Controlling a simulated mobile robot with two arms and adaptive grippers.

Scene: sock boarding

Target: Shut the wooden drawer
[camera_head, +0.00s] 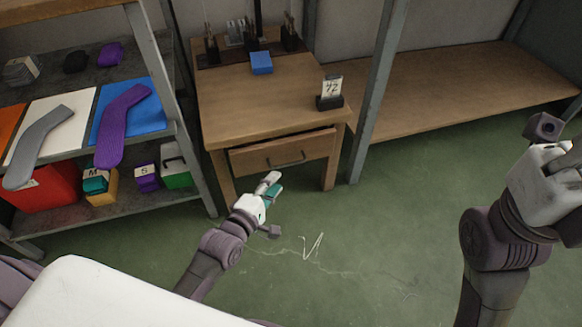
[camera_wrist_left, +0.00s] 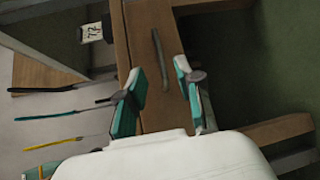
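The wooden drawer (camera_head: 262,158) sits under the top of a small wooden desk. Its front appears to stand slightly out from the frame, with a dark gap along its top edge. A dark bar handle (camera_head: 290,161) is on the front. My left gripper (camera_head: 271,187) is in front of and below the drawer, apart from it in the head view. In the left wrist view its two teal-padded fingers (camera_wrist_left: 160,92) are spread, with nothing held, and the handle (camera_wrist_left: 162,60) shows beyond the gap between them. My right gripper (camera_head: 556,160) is at the right edge, away from the desk; its fingers are unclear.
A shelf (camera_head: 190,150) with socks and bins stands left. A metal post (camera_head: 376,90) is right of the desk. The green floor is clear.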

